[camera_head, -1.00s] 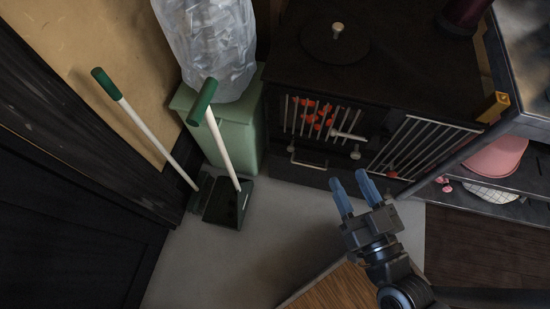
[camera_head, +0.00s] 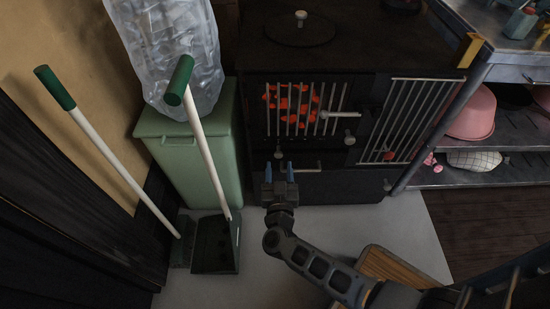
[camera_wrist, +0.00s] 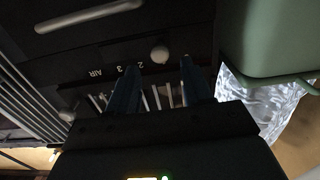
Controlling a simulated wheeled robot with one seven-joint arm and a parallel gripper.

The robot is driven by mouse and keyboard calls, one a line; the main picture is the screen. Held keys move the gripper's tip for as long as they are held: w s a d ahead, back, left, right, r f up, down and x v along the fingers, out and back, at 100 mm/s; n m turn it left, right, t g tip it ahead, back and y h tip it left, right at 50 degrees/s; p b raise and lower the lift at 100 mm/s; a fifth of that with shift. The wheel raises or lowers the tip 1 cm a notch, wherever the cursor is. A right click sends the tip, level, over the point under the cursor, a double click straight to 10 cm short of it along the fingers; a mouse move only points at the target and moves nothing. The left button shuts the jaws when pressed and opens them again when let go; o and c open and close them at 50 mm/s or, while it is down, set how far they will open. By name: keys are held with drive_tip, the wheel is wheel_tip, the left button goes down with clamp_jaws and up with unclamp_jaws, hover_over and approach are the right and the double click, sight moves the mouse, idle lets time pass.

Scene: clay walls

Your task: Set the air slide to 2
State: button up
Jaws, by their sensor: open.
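The air slide shows in the wrist view as a round pale knob (camera_wrist: 159,54) by a strip of slots, with the marks AIR, 3 and 2 on the dark panel. The knob is beside the 2, on the side away from the 3. It also shows as a small knob (camera_head: 278,153) low on the stove's left front. My gripper (camera_head: 279,170) is open and empty just short of this knob.
A green bin (camera_head: 215,150) with a clear bag (camera_head: 165,50) stands left of the stove. A green-handled dustpan (camera_head: 215,245) and broom (camera_head: 105,145) stand before it. A bar handle (camera_head: 305,169) sits right of my gripper. Metal shelves (camera_head: 510,150) are at right.

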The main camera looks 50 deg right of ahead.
sight(279, 156)
drive_tip(key=b+x, duration=0.1)
drive_tip(key=x, duration=0.5)
drive_tip(key=shift+b, duration=0.3)
clamp_jaws()
drive_tip(key=shift+s+d+p, duration=0.65)
drive_tip(key=shift+s+d, duration=0.65)
drive_tip(key=shift+s, duration=0.25)
